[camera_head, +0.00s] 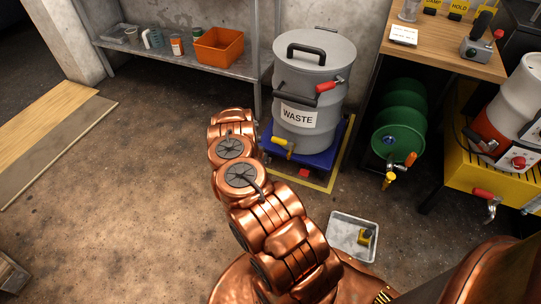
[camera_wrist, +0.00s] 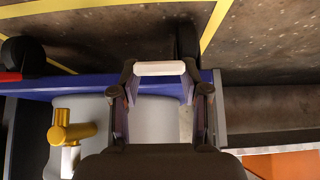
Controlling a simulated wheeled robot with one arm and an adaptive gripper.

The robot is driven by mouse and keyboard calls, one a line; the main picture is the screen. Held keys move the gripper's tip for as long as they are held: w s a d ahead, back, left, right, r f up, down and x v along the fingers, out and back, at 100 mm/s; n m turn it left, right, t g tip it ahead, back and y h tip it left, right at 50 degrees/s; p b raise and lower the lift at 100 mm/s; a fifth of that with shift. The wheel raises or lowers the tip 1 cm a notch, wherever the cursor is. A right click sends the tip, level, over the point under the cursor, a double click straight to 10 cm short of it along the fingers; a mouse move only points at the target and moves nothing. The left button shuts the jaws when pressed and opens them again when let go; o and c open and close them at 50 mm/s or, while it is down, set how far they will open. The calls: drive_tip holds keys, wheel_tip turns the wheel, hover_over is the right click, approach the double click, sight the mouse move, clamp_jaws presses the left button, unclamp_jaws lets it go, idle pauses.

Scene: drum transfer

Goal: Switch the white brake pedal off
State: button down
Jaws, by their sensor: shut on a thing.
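The white brake pedal (camera_wrist: 160,68) shows in the wrist view as a short pale bar at the blue dolly's edge. My gripper (camera_wrist: 160,76) is shut on it, with one dark finger at each end of the bar. The blue dolly (camera_head: 325,155) carries the grey WASTE drum (camera_head: 312,75) in the head view. The dolly's edge also crosses the wrist view (camera_wrist: 70,86). In the head view the pedal and my gripper's fingers are hidden behind my copper arm.
The drum's yellow tap (camera_wrist: 70,133) is left of my gripper. A red part (camera_head: 304,172) sits at the dolly's front. A metal shelf (camera_head: 185,62) with an orange bin (camera_head: 219,46) stands left of the drum. A metal tray (camera_head: 345,226) lies on the floor.

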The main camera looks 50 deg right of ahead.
drive_tip(key=shift+w+d+r, duration=0.1)
idle(0.5)
drive_tip(key=c, duration=0.6)
unclamp_jaws()
drive_tip(key=shift+o, duration=0.2)
drive_tip(key=shift+v, duration=0.9)
drive_tip(key=v, duration=1)
drive_tip(key=shift+r, duration=0.15)
